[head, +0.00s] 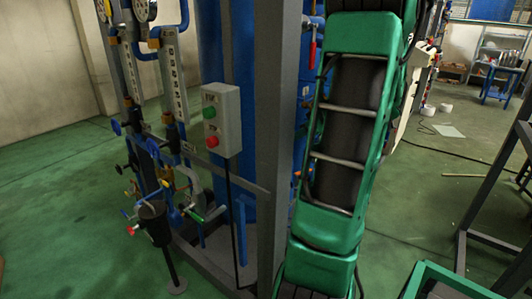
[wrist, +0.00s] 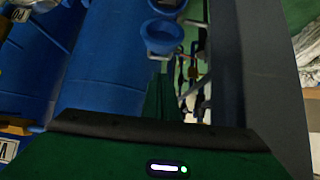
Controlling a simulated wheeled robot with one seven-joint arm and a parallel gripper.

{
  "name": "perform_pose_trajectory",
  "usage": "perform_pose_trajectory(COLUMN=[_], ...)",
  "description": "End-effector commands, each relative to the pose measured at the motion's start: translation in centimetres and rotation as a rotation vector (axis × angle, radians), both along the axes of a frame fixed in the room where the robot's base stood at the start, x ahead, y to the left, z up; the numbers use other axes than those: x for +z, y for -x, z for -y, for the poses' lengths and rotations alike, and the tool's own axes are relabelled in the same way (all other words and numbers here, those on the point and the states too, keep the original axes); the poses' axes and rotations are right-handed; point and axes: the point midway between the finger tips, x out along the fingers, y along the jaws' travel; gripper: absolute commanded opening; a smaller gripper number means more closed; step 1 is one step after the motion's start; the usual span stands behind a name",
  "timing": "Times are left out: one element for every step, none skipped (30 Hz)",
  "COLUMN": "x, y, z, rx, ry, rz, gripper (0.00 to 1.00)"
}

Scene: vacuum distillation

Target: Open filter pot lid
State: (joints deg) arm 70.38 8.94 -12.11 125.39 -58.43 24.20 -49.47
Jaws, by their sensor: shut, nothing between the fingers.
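A small dark cylindrical pot (head: 153,222) stands low at the left in the head view, on a thin post with a round foot, in front of the pipework. It looks like the filter pot, but I cannot be sure. Its top is small and I cannot make out a separate lid. In the wrist view my gripper (wrist: 160,130) shows as a dark bar and green housing along the bottom edge. It is shut and empty. My gripper is not visible in the head view. I see no contact with the pot, and I cannot identify the pot in the wrist view.
A grey upright post (head: 275,150) stands just left of my green arm. A switch box (head: 222,118) with green and red buttons is beside it. A blue tank (wrist: 105,60) and blue cup-shaped fittings (wrist: 162,37) show in the wrist view. Green floor is open at far left.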

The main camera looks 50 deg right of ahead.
Motion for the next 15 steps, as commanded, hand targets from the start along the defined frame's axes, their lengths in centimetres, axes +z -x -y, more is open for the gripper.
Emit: perform_pose_trajectory(x=[-0.1, -0.2, -0.3, -0.5, -0.7, -1.0, -1.3, -1.7, -2.1, -2.5, -2.9, -3.4, -3.8, -4.1, -4.6], y=[0.0, -0.1, -0.3, -0.5, -0.8, -1.2, -1.5, -1.8, -2.4, -2.8, -3.2, -3.7, -4.2, -4.6, -5.2], z=[0.0, 0.0, 0.0, 0.0, 0.0, 0.0, -0.1, -0.1, -0.1, -0.2, -0.1, -0.2, -0.2, -0.2, -0.3], rx=[0.005, 0.008, 0.009, 0.01, 0.01, 0.011, 0.01, 0.01, 0.011, 0.011, 0.009, 0.01, 0.01, 0.01, 0.01], ry=[0.006, 0.009, 0.01, 0.01, 0.01, 0.009, 0.008, 0.008, 0.008, 0.006, 0.008, 0.006, 0.006, 0.006, 0.007], rz=[0.001, 0.002, 0.003, 0.003, 0.004, 0.003, 0.001, 0.001, 0.002, 0.001, 0.001, 0.001, 0.001, 0.001, 0.001], gripper=[0.0, 0.0, 0.0, 0.0, 0.0, 0.0, 0.0, 0.0, 0.0, 0.0, 0.0, 0.0, 0.0, 0.0, 0.0])
